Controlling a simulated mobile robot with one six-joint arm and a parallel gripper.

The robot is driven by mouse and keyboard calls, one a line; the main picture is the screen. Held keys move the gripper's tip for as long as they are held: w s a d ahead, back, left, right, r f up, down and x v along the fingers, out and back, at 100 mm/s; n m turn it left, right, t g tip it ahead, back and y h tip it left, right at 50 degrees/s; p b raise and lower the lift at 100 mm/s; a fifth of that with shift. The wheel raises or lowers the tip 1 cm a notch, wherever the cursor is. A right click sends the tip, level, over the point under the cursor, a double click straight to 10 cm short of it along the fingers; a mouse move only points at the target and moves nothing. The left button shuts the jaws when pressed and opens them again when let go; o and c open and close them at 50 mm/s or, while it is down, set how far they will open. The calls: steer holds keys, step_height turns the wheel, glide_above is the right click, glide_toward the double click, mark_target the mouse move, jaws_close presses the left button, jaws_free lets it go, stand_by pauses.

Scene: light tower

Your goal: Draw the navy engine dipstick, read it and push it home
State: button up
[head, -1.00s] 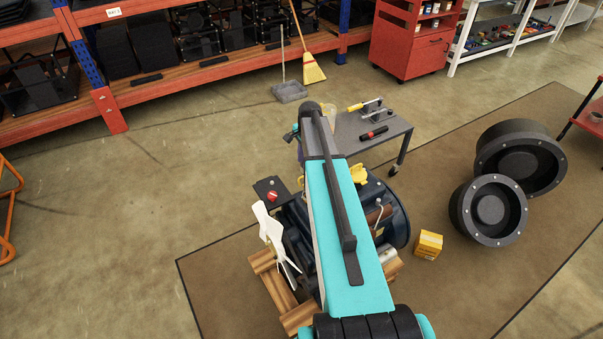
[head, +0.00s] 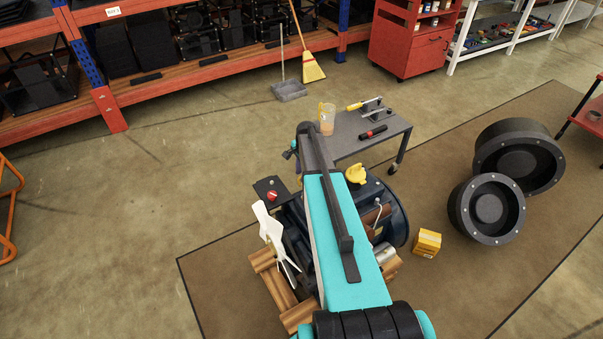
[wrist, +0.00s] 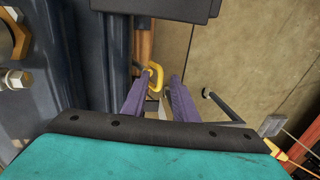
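The navy engine (head: 397,213) stands on a wooden pallet (head: 263,262) under my arm. It also fills the left of the wrist view (wrist: 65,60). A yellow loop handle (wrist: 157,76), which looks like the dipstick's, shows beside the engine in the wrist view. My gripper (wrist: 156,84) has two purple fingers that stand apart, with the loop between or just beyond their tips. I cannot tell whether they touch it. The dipstick's shaft is not clearly visible. In the head view, my arm hides the fingers and the loop.
A grey table (head: 370,132) behind the engine carries a clear cup (head: 327,120) and tools. A white fan (head: 270,235) is at the engine's left. A yellow box (head: 427,243) and black ring-shaped parts (head: 487,209) lie to the right. Open floor is at the left.

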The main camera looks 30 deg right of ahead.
jaws_close()
steer(key=shift+r, duration=0.1)
steer(key=w+r+p, duration=0.2)
steer(key=w+r, duration=0.3)
steer(key=r, duration=0.5)
steer(key=shift+d+r, duration=0.15)
steer(key=shift+r, duration=0.25)
jaws_free()
